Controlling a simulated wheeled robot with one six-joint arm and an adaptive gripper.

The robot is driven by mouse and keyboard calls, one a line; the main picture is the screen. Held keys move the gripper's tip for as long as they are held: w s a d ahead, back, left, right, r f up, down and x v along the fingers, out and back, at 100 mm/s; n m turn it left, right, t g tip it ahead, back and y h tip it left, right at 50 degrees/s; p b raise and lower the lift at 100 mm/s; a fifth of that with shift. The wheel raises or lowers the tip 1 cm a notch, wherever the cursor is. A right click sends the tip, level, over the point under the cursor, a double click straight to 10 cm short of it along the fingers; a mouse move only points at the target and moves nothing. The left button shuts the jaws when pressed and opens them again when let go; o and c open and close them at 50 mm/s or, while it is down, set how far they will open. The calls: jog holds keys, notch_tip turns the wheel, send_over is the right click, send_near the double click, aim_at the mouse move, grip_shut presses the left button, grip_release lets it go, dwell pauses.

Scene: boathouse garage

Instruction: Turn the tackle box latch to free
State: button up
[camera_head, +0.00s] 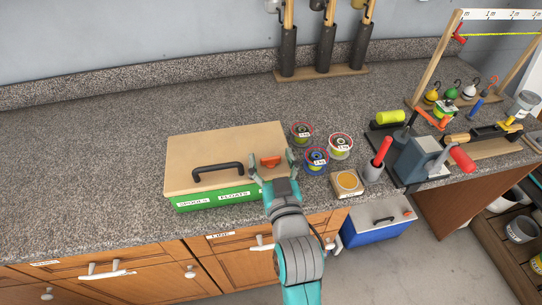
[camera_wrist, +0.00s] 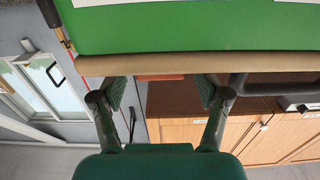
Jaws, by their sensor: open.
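The tackle box has a tan lid (camera_head: 225,148) and a green body (camera_head: 219,196) with white labels on its front. It stands on the counter. An orange latch (camera_head: 270,161) sits on the lid, to the right of a black handle (camera_head: 217,170). My gripper (camera_head: 272,170) is open at the lid's right front part, with its fingers either side of the latch in the picture; I cannot tell whether they touch it. In the wrist view the open fingers (camera_wrist: 163,88) are near the tan lid edge (camera_wrist: 180,64) and green body (camera_wrist: 190,28).
The counter left of the tackle box is clear.

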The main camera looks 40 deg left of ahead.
jog(key=shift+w+a, duration=0.25)
jog(key=shift+a, duration=0.05)
jog(key=shift+c, duration=0.3)
jog(key=c, duration=1.1)
